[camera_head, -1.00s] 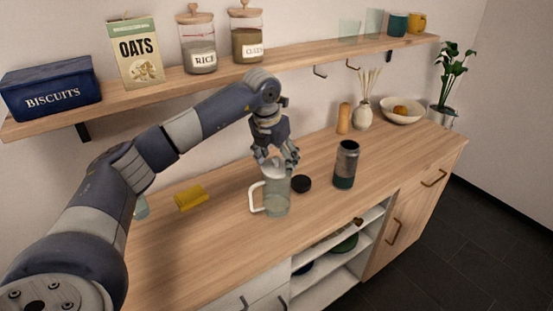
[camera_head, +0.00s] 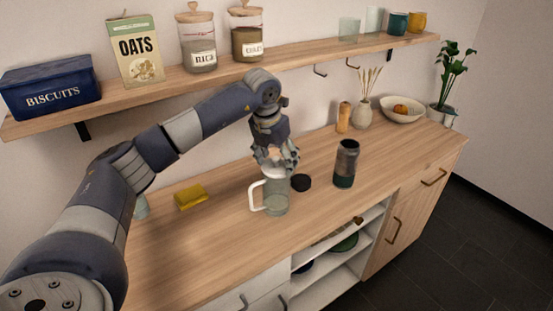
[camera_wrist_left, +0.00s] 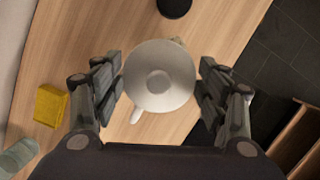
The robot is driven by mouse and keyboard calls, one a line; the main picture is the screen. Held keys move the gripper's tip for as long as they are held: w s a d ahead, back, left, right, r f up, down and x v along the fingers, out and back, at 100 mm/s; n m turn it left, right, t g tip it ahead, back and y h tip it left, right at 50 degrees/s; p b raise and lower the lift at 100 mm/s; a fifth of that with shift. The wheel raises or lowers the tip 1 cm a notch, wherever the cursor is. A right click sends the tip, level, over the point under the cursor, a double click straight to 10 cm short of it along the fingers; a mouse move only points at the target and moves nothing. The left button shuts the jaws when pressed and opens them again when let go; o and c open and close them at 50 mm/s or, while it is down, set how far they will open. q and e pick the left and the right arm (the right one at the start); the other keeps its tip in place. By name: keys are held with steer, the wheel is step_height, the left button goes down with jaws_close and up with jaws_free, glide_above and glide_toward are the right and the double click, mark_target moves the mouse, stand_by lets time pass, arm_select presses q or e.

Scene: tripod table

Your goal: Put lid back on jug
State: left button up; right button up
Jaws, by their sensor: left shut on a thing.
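The clear jug (camera_head: 277,203) with a white handle (camera_head: 252,198) stands upright on the counter. The round white lid (camera_wrist_left: 160,78) is between the fingers of my left gripper (camera_wrist_left: 160,85), which is shut on it, with a finger on each side. In the head view, my left gripper (camera_head: 277,162) points down over the jug, and the lid (camera_head: 271,173) shows at the jug's top. In the wrist view the lid hides the jug's mouth, and part of the white handle (camera_wrist_left: 136,115) sticks out below it. I cannot tell whether the lid is fully seated. My right gripper is not in view.
A black disc (camera_head: 301,183) lies close to the jug's right, with a dark tumbler (camera_head: 346,165) beyond it. A yellow sponge (camera_head: 190,196) lies left. The shelf (camera_head: 290,63) with jars and boxes runs along the wall behind my arm. The counter's front left is clear.

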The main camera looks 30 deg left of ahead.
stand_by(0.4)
arm_select(q)
steer(key=o, duration=1)
steer(key=shift+o, duration=1.2)
steer(key=shift+r+p, duration=2.6)
steer(key=shift+r, duration=0.9)
steer(key=shift+c, duration=0.6)
